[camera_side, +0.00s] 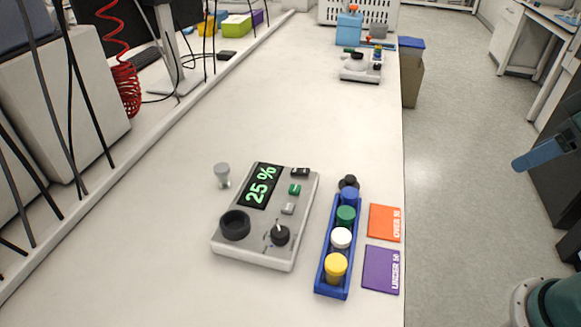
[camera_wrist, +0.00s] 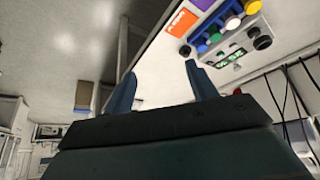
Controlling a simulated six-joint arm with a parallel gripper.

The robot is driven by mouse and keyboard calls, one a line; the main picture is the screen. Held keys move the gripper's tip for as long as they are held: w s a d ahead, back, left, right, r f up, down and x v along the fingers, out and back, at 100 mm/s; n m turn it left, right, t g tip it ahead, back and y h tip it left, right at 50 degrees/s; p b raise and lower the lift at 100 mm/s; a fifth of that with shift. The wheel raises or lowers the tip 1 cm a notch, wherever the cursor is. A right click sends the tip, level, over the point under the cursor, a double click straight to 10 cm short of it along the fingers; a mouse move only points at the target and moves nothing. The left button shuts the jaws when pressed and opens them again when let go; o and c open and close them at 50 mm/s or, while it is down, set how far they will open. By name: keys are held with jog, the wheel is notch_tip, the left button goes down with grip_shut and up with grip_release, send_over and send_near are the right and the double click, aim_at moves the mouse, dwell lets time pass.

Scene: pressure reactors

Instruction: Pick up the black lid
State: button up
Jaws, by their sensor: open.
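The black lid (camera_side: 348,182) is at the far end of the blue rack (camera_side: 322,262), just behind the blue lid (camera_side: 350,195). I cannot tell whether it sits in the rack or just beyond it. In the wrist view the black lid (camera_wrist: 185,50) shows small, near the right fingertip in the picture. My gripper (camera_wrist: 160,72) is open, with nothing between its two blue fingers. In the side view one blue finger (camera_side: 540,152) shows at the right edge, over the floor side of the bench and well away from the lid.
The rack also holds green, white and yellow lids. An orange card (camera_side: 384,222) and a purple card (camera_side: 381,268) lie right of it. A grey reactor (camera_side: 262,255) reading 25 % stands left, with a small grey vial (camera_side: 222,174) beside it.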

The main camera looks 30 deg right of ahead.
jog(key=w+a+r+m+g, duration=0.1)
jog(key=w+r+m+g, duration=0.1)
jog(key=w+m, duration=0.45)
jog(key=m+g, duration=0.4)
jog(key=m, duration=0.7)
send_over(351, 178)
notch_tip(351, 178, down, 13)
jog(key=shift+w+f+m, duration=0.15)
jog(key=shift+f+m, duration=0.1)
jog(key=shift+f, duration=0.2)
jog(key=shift+f, duration=4.3)
jog(key=shift+f, duration=0.1)
jog(key=shift+f, duration=2.5)
